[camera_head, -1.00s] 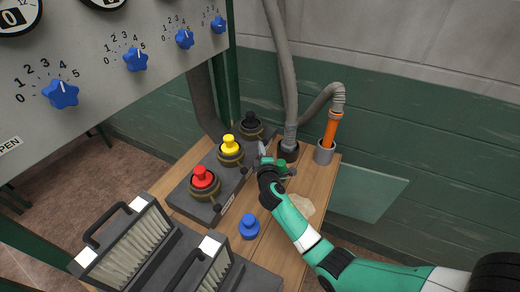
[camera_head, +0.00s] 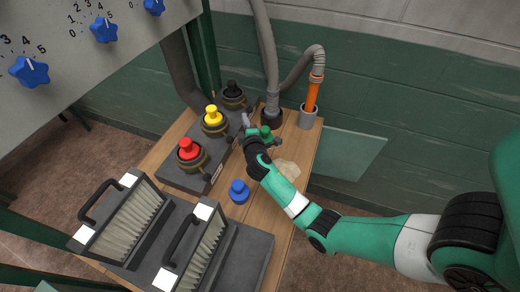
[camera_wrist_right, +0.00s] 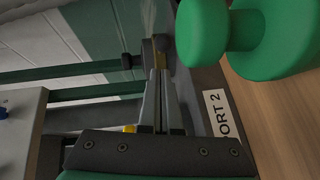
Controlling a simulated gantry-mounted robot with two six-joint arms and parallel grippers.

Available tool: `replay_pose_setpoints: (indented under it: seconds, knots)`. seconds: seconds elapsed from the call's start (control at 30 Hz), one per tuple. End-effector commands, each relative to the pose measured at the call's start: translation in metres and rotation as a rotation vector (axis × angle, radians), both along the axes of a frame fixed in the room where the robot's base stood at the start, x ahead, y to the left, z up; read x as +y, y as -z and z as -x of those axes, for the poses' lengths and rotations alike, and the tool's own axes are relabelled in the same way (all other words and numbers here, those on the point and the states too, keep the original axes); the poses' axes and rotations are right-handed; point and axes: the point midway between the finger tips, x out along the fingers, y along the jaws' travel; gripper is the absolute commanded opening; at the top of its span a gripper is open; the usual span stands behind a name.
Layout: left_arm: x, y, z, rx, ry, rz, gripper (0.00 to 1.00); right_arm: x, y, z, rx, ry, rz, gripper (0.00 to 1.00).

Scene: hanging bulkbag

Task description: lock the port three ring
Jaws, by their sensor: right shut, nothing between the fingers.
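My right gripper (camera_head: 246,121) is shut and empty, just right of the port block (camera_head: 205,165), level with the yellow plug (camera_head: 212,117). Its fingers also show closed together in the right wrist view (camera_wrist_right: 159,60). Three ports with brass-dark rings stand in a row: red plug (camera_head: 186,149) nearest, yellow in the middle, black plug (camera_head: 232,88) farthest. Which is port three cannot be read in the head view. A "PORT 2" label (camera_wrist_right: 223,114) shows right of the fingers in the wrist view. Whether the fingertips touch a ring cannot be told. My left gripper is out of view.
A green plug (camera_head: 266,131) stands close beside my right gripper and looms in the wrist view (camera_wrist_right: 270,35).

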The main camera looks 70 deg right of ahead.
Motion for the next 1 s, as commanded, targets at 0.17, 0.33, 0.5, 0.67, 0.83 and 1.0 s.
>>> replay_pose_setpoints:
  seconds: [0.17,0.33,0.5,0.67,0.83,1.0]
  knots:
    - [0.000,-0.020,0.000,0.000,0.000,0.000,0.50,0.035,-0.010,0.026,0.002,-0.003,0.000,0.00]
    - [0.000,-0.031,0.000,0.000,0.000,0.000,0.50,0.067,-0.015,0.054,0.002,-0.003,0.000,0.00]
    - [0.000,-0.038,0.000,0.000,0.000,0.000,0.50,0.099,-0.020,0.081,0.003,-0.005,0.000,0.00]
    - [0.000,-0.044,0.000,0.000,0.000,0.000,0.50,0.129,-0.025,0.107,0.002,-0.007,0.000,0.00]
    - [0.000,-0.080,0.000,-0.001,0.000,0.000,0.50,0.145,-0.035,0.122,0.009,0.000,-0.002,0.00]
    - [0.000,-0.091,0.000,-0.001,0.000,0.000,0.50,0.152,-0.032,0.129,0.002,-0.001,0.002,0.00]
